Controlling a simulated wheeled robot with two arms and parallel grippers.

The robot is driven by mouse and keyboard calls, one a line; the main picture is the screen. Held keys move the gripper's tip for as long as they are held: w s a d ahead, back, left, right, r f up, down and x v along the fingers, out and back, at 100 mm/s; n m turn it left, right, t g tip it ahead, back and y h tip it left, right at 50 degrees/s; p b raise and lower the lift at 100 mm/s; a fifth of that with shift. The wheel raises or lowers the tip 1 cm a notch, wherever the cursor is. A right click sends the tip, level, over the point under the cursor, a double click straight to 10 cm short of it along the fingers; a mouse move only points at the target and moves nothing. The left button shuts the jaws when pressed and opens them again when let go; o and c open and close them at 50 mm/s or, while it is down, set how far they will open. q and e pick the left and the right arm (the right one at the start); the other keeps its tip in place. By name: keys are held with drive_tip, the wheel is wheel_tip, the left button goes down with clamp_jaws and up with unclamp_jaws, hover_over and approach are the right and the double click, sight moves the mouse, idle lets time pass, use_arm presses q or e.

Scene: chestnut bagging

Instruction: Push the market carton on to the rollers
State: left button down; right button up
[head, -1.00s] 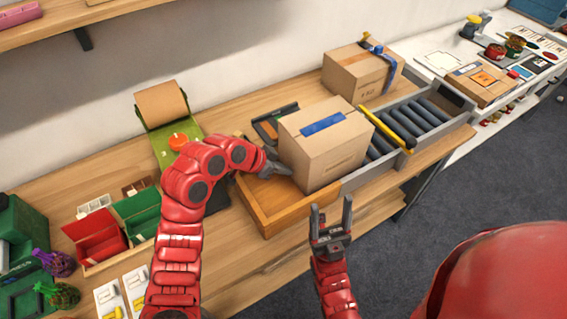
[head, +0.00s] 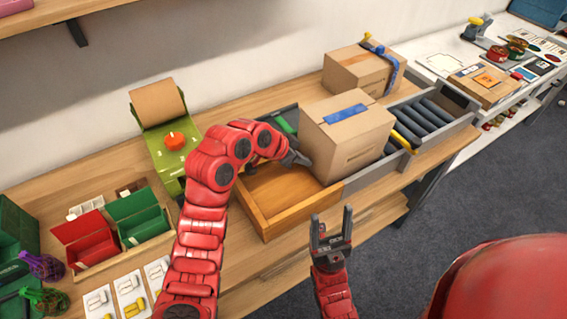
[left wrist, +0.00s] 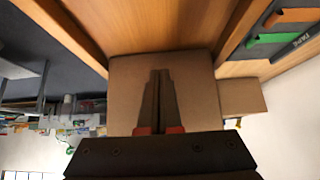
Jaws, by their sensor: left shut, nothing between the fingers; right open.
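The market carton (head: 345,140), a brown box with a blue strip on top, stands upright at the right end of the wooden tray (head: 262,208), largely over the roller track. My left gripper (head: 300,160) is shut and empty, its tips at the carton's left side. In the left wrist view the shut fingers (left wrist: 160,100) point at the carton's face (left wrist: 190,75); I cannot tell if they touch. The grey rollers (head: 427,114) show right of the carton, past a yellow bar (head: 408,135). My right gripper (head: 331,232) is open and empty in front of the tray.
A second carton with blue tape (head: 362,70) stands behind the rollers. A green dispenser (head: 165,135) and red and green bins (head: 88,240) are to the left. A white table (head: 455,65) with small goods is at the far right.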

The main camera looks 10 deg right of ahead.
sight(320, 125)
use_arm(q)
drive_tip(key=shift+w+d+b, duration=0.25)
drive_tip(key=shift+d+b, duration=0.3)
drive_tip(key=shift+d, duration=0.25)
drive_tip(key=shift+w+d+b, duration=0.25)
drive_tip(key=shift+d+b, duration=0.3)
drive_tip(key=shift+d, duration=0.3)
drive_tip(key=shift+w+d+b, duration=0.25)
drive_tip(key=shift+d+b, duration=0.3)
drive_tip(key=shift+d, duration=0.25)
drive_tip(key=shift+r, duration=0.1)
drive_tip(key=r, duration=0.3)
drive_tip(key=r+p, duration=0.1)
drive_tip(key=r, duration=0.3)
drive_tip(key=a+r+p, duration=0.1)
drive_tip(key=r, duration=0.2)
drive_tip(key=shift+s+r, duration=0.1)
drive_tip(key=shift+r, duration=0.1)
drive_tip(key=r+p, duration=0.2)
drive_tip(key=r, duration=0.1)
drive_tip(key=r+p, duration=0.2)
drive_tip(key=shift+s+a+r, duration=0.1)
drive_tip(key=shift+a+r, duration=0.05)
drive_tip(key=shift+a, duration=0.15)
drive_tip(key=shift+r+p, duration=0.2)
drive_tip(key=shift+p, duration=0.1)
drive_tip(key=shift+f, duration=0.1)
drive_tip(key=shift+f, duration=0.1)
